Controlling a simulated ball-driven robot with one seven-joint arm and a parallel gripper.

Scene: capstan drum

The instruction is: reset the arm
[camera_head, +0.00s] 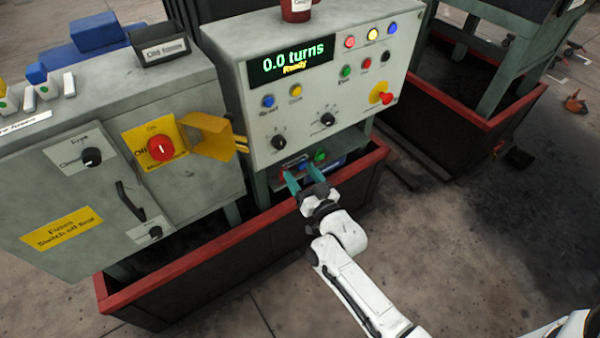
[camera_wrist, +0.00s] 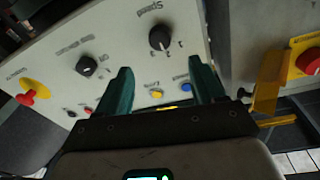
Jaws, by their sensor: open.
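My gripper (camera_head: 305,182) is at the end of my white arm, in front of the lower edge of the grey control panel (camera_head: 260,139). Its two teal fingers are spread apart with nothing between them. In the wrist view my gripper (camera_wrist: 160,92) also shows open, with the panel beyond it. A black speed knob (camera_wrist: 160,37) and a yellow button (camera_wrist: 157,93) show between and beyond the fingers. I cannot tell the exact gap to the panel, and the fingers partly cover the shelf below it. The display (camera_head: 291,60) reads "0.0 turns" and "Ready".
A yellow hinged guard (camera_head: 209,136) sticks out beside a red rotary switch (camera_head: 161,148) on the left cabinet. A red-rimmed dark trough (camera_head: 215,250) runs below. A red emergency button (camera_head: 385,97) is on the panel's right. Open floor lies at lower right.

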